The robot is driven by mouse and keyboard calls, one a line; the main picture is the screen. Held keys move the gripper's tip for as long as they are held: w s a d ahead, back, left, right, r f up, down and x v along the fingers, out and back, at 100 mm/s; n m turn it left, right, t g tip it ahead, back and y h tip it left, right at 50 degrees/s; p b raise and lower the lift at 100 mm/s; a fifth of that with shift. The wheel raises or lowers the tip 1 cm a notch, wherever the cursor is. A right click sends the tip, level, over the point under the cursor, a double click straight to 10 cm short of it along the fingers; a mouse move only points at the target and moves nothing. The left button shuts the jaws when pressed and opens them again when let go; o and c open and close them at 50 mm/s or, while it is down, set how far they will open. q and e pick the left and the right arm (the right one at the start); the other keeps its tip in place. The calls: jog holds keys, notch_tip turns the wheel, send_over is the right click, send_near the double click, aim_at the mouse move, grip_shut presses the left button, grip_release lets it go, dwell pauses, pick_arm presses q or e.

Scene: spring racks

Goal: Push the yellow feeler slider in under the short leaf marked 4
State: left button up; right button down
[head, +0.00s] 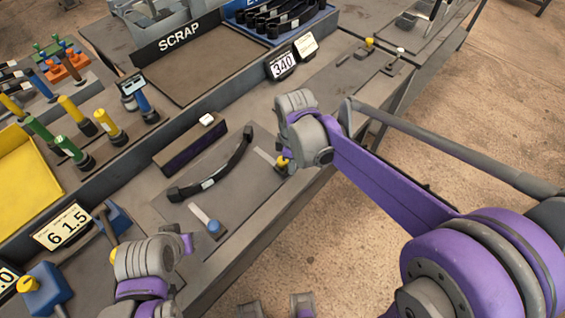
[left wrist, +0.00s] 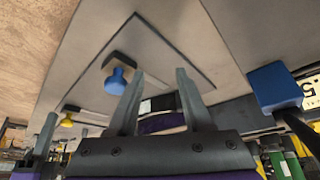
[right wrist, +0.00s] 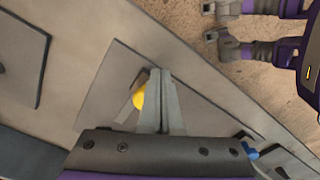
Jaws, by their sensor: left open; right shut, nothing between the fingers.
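The yellow feeler slider has a round yellow knob (head: 282,162) and a pale strip (head: 264,155), lying near the right end of a dark curved leaf (head: 235,157) on a grey plate. My right gripper (head: 289,152) is shut and empty, down beside the knob. In the right wrist view the knob (right wrist: 138,98) is just left of the closed fingertips (right wrist: 160,73); I cannot tell whether they touch. My left gripper (left wrist: 160,76) is open and empty, near a blue-knobbed slider (left wrist: 117,80). The pale label on the leaf is too small to read; no 4 is legible.
A dark block (head: 190,150) stands behind the leaf. A long low wall (head: 232,95) separates the plate from the scrap tray (head: 170,75). Coloured-handled tools (head: 70,110) stand at left. The bench's front edge lies close to both grippers.

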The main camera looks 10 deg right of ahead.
aim_at(277, 155)
jog(key=shift+w+a, duration=0.85)
jog(key=shift+w, duration=0.25)
jog(key=shift+w+a, duration=0.85)
jog(key=shift+w, duration=0.25)
pick_arm(q)
jog(key=shift+d, duration=0.1)
pick_arm(e)
jog(key=shift+s, duration=0.1)
dwell(0.6)
jog(key=shift+r, duration=0.1)
pick_arm(q)
jog(key=r+p, duration=0.1)
jog(key=w+r+p, duration=0.1)
jog(key=r, duration=0.1)
jog(key=r+p, duration=0.1)
jog(key=shift+w+r, duration=0.3)
jog(key=shift+w, duration=0.05)
pick_arm(e)
notch_tip(277, 155, up, 7)
jog(key=shift+s+d, duration=0.1)
dwell(0.6)
